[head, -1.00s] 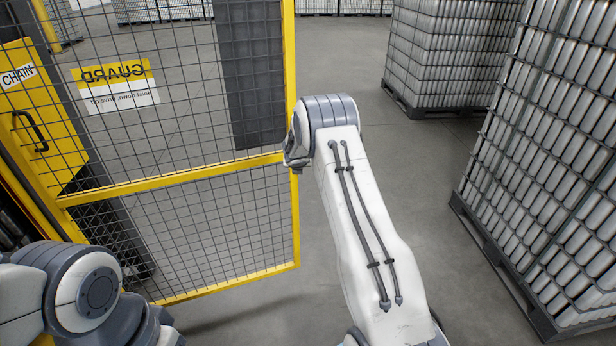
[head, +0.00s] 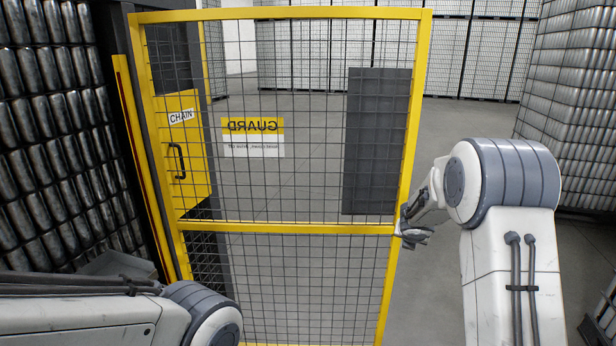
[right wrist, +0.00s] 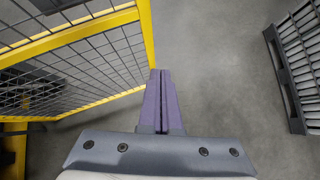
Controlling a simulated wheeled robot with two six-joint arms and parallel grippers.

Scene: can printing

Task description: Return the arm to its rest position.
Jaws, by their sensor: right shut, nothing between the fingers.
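My right arm (head: 510,240) comes in from the lower right in the head view, bent at a large grey joint. My right gripper (head: 413,234) is at the right post of the yellow mesh guard door (head: 424,100), partly hidden by its own wrist. In the right wrist view the right gripper (right wrist: 161,74) is shut with its two purple fingers together and nothing between them. The door's yellow post (right wrist: 147,35) is just left of the fingertips; contact cannot be told. My left arm (head: 100,318) crosses the lower left corner; its gripper is out of view.
A yellow panel marked CHAIN (head: 185,150) with a black handle stands behind the mesh at left. Stacked cans (head: 50,140) line the left, and pallets of cans (head: 575,110) stand at right. Grey floor (head: 470,130) is open beyond the door.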

